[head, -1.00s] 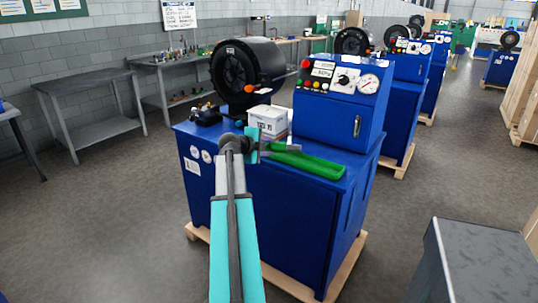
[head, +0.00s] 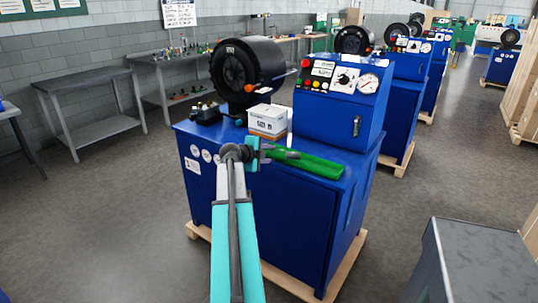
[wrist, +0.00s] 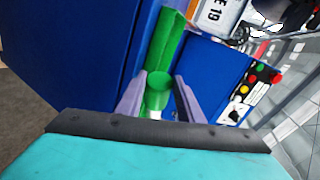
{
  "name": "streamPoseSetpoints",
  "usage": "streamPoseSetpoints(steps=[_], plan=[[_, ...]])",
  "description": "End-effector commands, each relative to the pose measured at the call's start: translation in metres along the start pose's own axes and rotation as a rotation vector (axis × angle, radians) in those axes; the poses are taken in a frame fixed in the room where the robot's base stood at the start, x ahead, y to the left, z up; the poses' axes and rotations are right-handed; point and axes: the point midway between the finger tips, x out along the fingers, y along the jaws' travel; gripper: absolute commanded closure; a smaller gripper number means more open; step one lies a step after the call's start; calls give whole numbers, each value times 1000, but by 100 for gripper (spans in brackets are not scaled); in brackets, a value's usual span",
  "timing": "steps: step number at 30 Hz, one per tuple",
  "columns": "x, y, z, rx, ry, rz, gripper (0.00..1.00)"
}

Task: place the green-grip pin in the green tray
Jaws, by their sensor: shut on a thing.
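The green tray (head: 318,164) is a long narrow trough lying on the front top of the blue machine. It also shows in the wrist view (wrist: 171,38), running away beyond my fingers. My gripper (head: 276,152) is at the tray's left end in the head view. In the wrist view my gripper (wrist: 158,96) is shut on the green-grip pin, whose round green grip (wrist: 157,88) shows between the two fingers. A small pale part shows just below the grip. The pin overlaps the tray's near end; I cannot tell whether it touches the tray.
A white box (head: 268,119) stands just behind my gripper on the blue machine (head: 275,215). A black round crimper head (head: 245,72) and a control panel (head: 340,78) rise behind. A grey cabinet (head: 480,260) stands at the lower right.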

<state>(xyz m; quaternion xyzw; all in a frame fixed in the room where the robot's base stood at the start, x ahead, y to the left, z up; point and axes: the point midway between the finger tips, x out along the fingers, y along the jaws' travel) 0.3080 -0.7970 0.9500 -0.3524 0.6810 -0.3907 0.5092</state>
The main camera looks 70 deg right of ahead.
Motion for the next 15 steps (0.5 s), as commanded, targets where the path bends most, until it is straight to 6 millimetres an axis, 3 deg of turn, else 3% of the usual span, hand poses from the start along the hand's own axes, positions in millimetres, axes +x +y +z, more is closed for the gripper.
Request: streamPoseSetpoints(steps=[15], plan=[[2,4,1,-1,0,-2,100]])
